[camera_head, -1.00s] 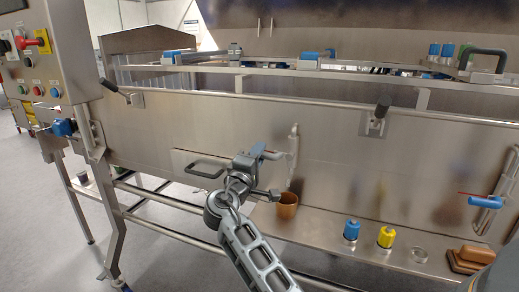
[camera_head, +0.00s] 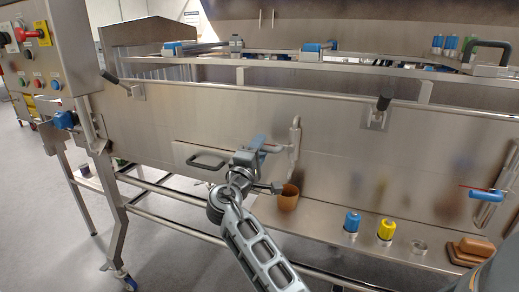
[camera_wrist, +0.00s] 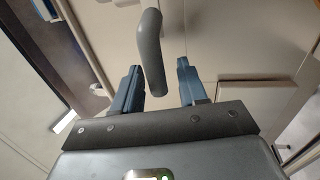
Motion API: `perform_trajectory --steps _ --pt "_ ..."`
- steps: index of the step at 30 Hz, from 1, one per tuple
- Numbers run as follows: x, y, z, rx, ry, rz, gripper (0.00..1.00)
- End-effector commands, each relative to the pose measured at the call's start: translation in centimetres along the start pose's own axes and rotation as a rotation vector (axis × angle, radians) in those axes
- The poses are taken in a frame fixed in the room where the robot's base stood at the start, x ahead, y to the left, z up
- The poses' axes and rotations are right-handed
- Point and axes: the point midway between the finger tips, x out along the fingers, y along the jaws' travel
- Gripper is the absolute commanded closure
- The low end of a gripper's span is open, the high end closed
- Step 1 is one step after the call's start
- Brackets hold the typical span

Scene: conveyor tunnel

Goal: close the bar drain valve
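A grey rounded bar handle (camera_wrist: 151,50) stands between my fingers in the wrist view, with a gap on both sides. My gripper (camera_wrist: 155,82) is open, with blue-grey fingertips. In the head view, my gripper (camera_head: 258,146) is at the front of the steel panel, just left of an upright steel piece (camera_head: 295,138). My wrist and fingers partly hide the handle there. I cannot tell for sure which part is the bar drain valve. Another valve (camera_head: 486,194), blue with a red lever, is at the far right.
A dark loop handle (camera_head: 208,160) is left of my gripper. A brown cup (camera_head: 288,198) sits below it on a steel shelf (camera_head: 325,222). Blue (camera_head: 352,222) and yellow (camera_head: 386,230) capped bottles and a brown block stand further right. A control box (camera_head: 38,55) is at left.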

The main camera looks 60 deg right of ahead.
Motion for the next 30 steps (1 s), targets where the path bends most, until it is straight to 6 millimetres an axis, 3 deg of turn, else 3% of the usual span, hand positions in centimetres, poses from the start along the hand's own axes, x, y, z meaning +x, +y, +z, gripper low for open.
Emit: perform_trajectory --steps 8,21,30 --pt "-0.8 -0.1 0.0 0.001 0.001 0.001 0.58" --pt "-7.2 -0.1 -0.1 0.0 0.002 0.0 0.58" --pt "-7.8 0.0 0.0 0.0 0.0 0.0 0.58"
